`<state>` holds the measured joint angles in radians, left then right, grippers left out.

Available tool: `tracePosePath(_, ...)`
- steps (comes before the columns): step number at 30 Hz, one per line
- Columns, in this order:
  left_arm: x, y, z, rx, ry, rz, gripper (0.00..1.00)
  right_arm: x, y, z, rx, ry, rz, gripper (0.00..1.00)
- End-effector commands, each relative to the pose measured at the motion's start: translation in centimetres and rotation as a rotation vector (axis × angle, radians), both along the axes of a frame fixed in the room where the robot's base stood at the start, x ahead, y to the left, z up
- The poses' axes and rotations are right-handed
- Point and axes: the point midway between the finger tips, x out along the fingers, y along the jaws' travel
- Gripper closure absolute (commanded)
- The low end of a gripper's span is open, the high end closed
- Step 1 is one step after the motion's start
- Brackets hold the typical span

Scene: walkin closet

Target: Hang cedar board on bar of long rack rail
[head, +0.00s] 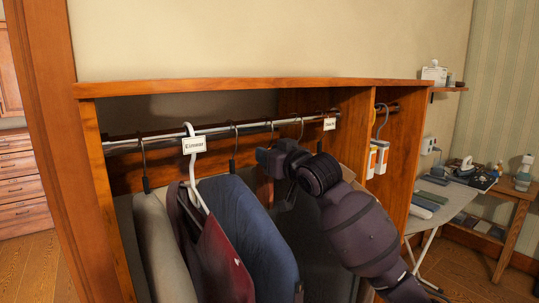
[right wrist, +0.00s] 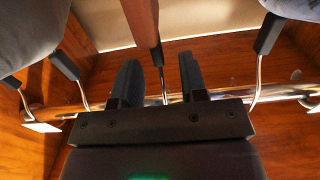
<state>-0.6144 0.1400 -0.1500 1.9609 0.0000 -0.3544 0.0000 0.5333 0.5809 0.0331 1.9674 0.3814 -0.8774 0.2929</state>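The cedar board, a narrow reddish-brown wooden piece (head: 265,189), shows partly below my right gripper in the head view. In the right wrist view the board (right wrist: 143,22) has a dark collar and a thin metal hook that reaches the rail. The metal rack rail (head: 160,139) crosses the closet bay; it also shows in the right wrist view (right wrist: 288,94). My right gripper (right wrist: 158,82) is open, its two fingers apart on either side of the hook. The hook's top is hidden behind the gripper body. My left gripper is not in view.
Hanging garments crowd the rail, including a blue one (head: 245,230), a maroon one (head: 222,258) and a grey one (head: 160,245). White tags (head: 194,145) and (head: 329,124) hang on it. A wooden divider (head: 350,145) stands right; an ironing board (head: 446,205) is beyond.

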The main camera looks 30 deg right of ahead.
Motion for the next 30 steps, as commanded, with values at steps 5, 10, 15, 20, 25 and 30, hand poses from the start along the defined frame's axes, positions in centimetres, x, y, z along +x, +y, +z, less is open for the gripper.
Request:
tracePosePath(5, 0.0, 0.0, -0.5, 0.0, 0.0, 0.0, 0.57, -2.1, -0.3, -0.1, -0.002, -0.001, 0.0, 0.61)
tracePosePath(10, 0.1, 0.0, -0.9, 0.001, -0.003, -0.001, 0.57, -5.3, -0.8, -0.2, -0.002, -0.001, -0.001, 0.61)
tracePosePath(15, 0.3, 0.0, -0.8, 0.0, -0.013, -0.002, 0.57, -8.1, -1.1, -0.1, -0.002, -0.001, 0.0, 0.61)
tracePosePath(20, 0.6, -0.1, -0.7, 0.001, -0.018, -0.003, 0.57, -9.7, -1.4, 0.0, -0.001, -0.002, 0.0, 0.61)
tracePosePath(25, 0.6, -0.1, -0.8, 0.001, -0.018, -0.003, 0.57, -10.4, -1.5, 0.0, -0.001, -0.001, 0.0, 0.61)
tracePosePath(30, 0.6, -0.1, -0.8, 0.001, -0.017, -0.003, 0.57, -10.4, -1.5, -0.4, 0.0, 0.004, -0.001, 0.61)
